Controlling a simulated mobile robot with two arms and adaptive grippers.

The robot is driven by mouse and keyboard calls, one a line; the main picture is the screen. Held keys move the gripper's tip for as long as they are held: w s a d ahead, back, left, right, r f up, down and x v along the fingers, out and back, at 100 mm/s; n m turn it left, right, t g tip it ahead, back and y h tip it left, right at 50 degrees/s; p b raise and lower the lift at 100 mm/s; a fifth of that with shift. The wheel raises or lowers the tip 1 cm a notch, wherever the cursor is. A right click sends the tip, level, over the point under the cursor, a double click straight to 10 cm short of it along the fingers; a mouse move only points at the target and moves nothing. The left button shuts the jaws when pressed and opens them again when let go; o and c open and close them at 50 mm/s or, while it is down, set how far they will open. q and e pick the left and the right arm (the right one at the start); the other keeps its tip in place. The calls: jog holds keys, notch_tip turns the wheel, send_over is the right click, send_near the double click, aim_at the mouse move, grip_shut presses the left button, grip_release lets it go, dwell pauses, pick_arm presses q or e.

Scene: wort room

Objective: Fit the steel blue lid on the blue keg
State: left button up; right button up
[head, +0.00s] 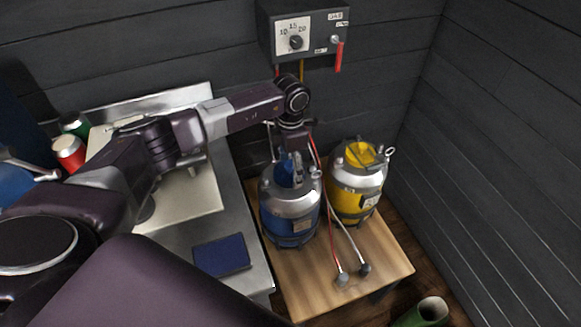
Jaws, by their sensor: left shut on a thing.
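The blue keg (288,222) with a silver shoulder stands upright on a low wooden stand, left of the yellow keg. My left gripper (297,172) reaches down over the blue keg's top. It is shut on the steel blue lid (284,173), which shows as a blue patch beside the fingers at the keg's mouth. The gripper and wrist partly hide the lid and the mouth. I cannot tell whether the lid is seated or held just above the rim. My right gripper is not in view.
The yellow keg (345,196) stands close on the right. Hoses hang near both kegs and end on the wooden stand (305,282). A control box (307,30) is on the wall. A blue pad (221,255) lies on the steel table. A green tube (428,311) is at lower right.

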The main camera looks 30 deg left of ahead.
pick_arm(q)
jog(key=shift+f+b, duration=0.45)
jog(key=shift+b, duration=0.15)
dwell(0.6)
jog(key=o, duration=1.7)
jog(key=shift+r, duration=0.15)
jog(key=shift+r+p, duration=2.25)
jog(key=shift+r, duration=1.1)
